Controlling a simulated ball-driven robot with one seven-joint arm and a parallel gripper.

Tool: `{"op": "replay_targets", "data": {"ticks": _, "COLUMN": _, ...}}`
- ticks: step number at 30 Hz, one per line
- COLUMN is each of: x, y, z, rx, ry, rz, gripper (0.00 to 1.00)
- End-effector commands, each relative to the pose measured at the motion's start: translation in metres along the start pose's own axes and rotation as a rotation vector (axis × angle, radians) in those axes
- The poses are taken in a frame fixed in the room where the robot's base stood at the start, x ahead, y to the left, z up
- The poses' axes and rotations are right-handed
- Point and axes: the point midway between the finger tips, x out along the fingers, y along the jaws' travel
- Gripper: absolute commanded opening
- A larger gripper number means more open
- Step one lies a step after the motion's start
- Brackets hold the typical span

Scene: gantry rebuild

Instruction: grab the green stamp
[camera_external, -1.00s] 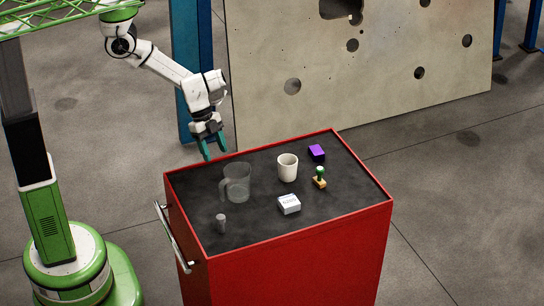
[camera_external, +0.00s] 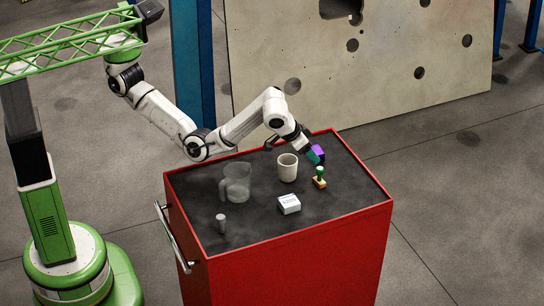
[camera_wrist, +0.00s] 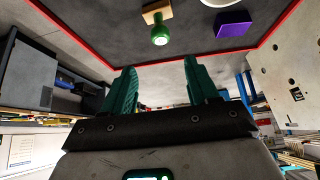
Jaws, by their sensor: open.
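The green stamp (camera_external: 319,174) stands upright on the red cart's dark top, toward the right. It has a green knob handle on a yellow-tan base. In the wrist view the stamp (camera_wrist: 160,32) shows beyond my fingertips, roughly in line with the gap between them, and apart from them. My gripper (camera_external: 316,156) is close behind the stamp in the external view, with its teal fingers beside the purple block. In the wrist view my gripper (camera_wrist: 159,70) has its fingers spread, with nothing between them.
A purple block (camera_external: 318,151) and a white cup (camera_external: 287,168) stand near the stamp. A white box (camera_external: 289,204), a clear jug (camera_external: 237,183) and a small grey cylinder (camera_external: 221,224) are on the red cart (camera_external: 300,265). The cart's front right top is clear.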

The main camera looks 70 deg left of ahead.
Motion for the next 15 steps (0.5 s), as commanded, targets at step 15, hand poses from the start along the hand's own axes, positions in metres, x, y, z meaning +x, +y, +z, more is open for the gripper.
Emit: {"op": "replay_targets", "data": {"ticks": 15, "x": 0.062, "y": -0.003, "z": 0.006, "rx": -0.010, "ry": -0.017, "rz": -0.023, "gripper": 0.59}}
